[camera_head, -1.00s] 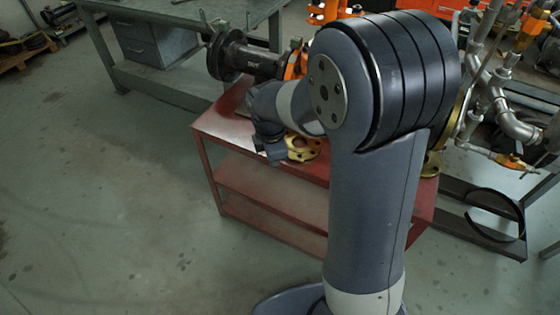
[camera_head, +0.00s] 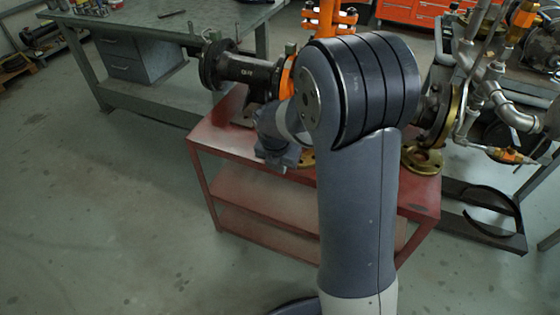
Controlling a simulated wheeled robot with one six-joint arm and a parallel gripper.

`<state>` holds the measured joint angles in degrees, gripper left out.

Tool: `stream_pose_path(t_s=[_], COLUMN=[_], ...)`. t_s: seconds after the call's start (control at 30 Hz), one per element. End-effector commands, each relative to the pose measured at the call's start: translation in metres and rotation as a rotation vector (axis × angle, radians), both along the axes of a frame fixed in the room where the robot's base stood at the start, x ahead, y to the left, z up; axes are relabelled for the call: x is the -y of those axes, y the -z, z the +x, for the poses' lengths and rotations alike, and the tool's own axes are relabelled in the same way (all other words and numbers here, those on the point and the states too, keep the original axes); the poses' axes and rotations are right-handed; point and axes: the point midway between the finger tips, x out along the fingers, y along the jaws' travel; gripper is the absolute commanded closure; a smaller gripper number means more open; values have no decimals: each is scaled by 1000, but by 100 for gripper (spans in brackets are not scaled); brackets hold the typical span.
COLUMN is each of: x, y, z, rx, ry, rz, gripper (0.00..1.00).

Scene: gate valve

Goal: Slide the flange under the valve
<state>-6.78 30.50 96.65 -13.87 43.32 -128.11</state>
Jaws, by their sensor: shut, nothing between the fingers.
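A brass-yellow flange (camera_head: 308,160) lies on the red table's top, mostly hidden behind my arm; only a small edge shows. My gripper (camera_head: 277,158) is low over the table at the left of this flange and looks shut and empty. Its fingertips are small and dark, and I cannot tell whether they touch the flange. The orange valve (camera_head: 327,18) rises behind my arm, which hides most of its body. A black flanged pipe piece (camera_head: 246,72) stands at the valve's left.
The red table (camera_head: 230,150) has a lower shelf. Another brass flange (camera_head: 422,158) lies on its right end, below grey pipework (camera_head: 495,90). A grey workbench (camera_head: 190,30) stands behind at left. The floor at front left is clear.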

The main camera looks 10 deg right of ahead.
Motion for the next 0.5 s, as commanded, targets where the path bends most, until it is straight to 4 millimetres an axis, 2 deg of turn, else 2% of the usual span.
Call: stream_pose_path(t_s=[0.03,0.2,0.3,0.5], x=[2,7,18,28], y=[15,48,42,42], z=[2,9,25,39], rx=[-4,-3,3,2], ry=[1,1,5,2], rz=[-1,0,1,1], gripper=[100,100,100,100])
